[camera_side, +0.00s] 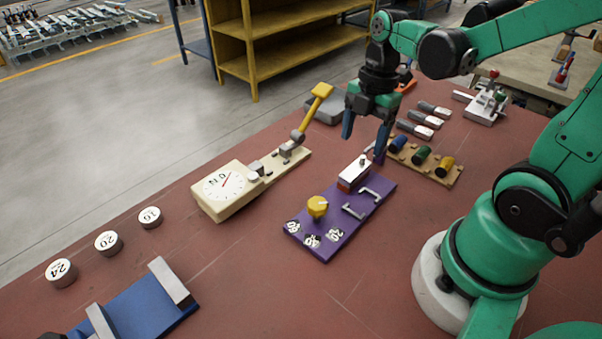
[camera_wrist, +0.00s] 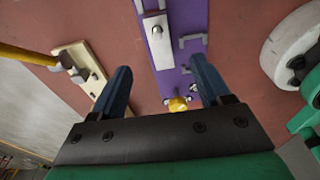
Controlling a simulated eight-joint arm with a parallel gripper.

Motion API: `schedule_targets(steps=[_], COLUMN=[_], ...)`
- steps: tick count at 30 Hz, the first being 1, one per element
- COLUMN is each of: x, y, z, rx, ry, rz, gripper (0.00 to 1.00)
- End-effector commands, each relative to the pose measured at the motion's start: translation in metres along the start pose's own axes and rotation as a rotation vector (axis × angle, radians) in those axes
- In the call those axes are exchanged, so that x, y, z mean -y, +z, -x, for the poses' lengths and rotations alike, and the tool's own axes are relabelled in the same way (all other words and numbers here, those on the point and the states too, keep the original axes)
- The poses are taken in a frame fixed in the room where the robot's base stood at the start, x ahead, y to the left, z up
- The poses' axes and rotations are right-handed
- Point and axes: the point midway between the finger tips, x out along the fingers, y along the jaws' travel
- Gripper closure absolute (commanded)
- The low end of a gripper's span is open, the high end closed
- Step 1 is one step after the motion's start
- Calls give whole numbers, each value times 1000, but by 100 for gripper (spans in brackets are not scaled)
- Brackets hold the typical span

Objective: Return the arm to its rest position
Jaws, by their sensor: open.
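My gripper (camera_side: 366,138) is open and empty. In the side view it hangs above the far end of the purple panel (camera_side: 321,246), apart from it. The panel carries a yellow knob (camera_side: 317,206), a white and red switch box (camera_side: 354,174) and grey handles. In the wrist view the two blue fingers of my gripper (camera_wrist: 160,85) are spread wide, with red table and part of the purple panel (camera_wrist: 182,62) showing between and beyond them. The yellow knob (camera_wrist: 177,104) appears near the right finger.
A cream board with a dial (camera_side: 224,188) and a yellow-handled lever (camera_side: 318,100) stands left of my gripper. A wooden rack of coloured cylinders (camera_side: 422,156) lies to the right. Numbered round weights (camera_side: 108,242) and a blue fixture (camera_side: 150,310) are at the front left. The red table has bare room between.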

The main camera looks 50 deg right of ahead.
Motion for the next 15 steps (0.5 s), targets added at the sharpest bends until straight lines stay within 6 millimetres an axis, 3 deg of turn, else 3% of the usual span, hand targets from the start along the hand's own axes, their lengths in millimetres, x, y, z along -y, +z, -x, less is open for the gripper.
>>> schedule_targets(steps=[5,10,15], x=[-4,-11,-16], y=[-12,-34,-55], z=[6,18,29], rx=[36,9,-144], ry=[90,288,464], rz=[-230,-668,-1086], gripper=[30,30,30])
